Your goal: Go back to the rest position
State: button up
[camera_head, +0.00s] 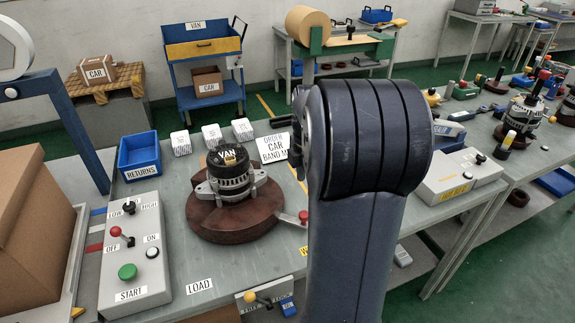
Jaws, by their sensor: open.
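My arm (362,190) stands upright in the middle of the head view, its thick dark joint at the top. My gripper does not show; the arm hides whatever lies behind it. An alternator (230,178) marked VAN on top sits on a round brown turntable (205,217) on the workbench, left of my arm and apart from it in the picture.
A control box (137,262) with a green START button and a blue RETURNS bin (139,158) are at left. A large cardboard box (30,235) fills the left edge. An order card (273,149) reads CAR. A second bench with parts and a grey box (450,177) is right.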

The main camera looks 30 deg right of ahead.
aim_at(302, 214)
notch_tip(302, 214, down, 11)
jog(key=shift+r+p, duration=0.1)
jog(key=shift+p, duration=0.25)
jog(key=shift+a, duration=0.1)
dwell(0.3)
notch_tip(302, 214, up, 11)
notch_tip(302, 214, down, 11)
jog(key=shift+s+a+f, duration=0.1)
jog(key=shift+s+a+m, duration=0.4)
jog(key=shift+a, duration=0.15)
jog(key=shift+r, duration=0.25)
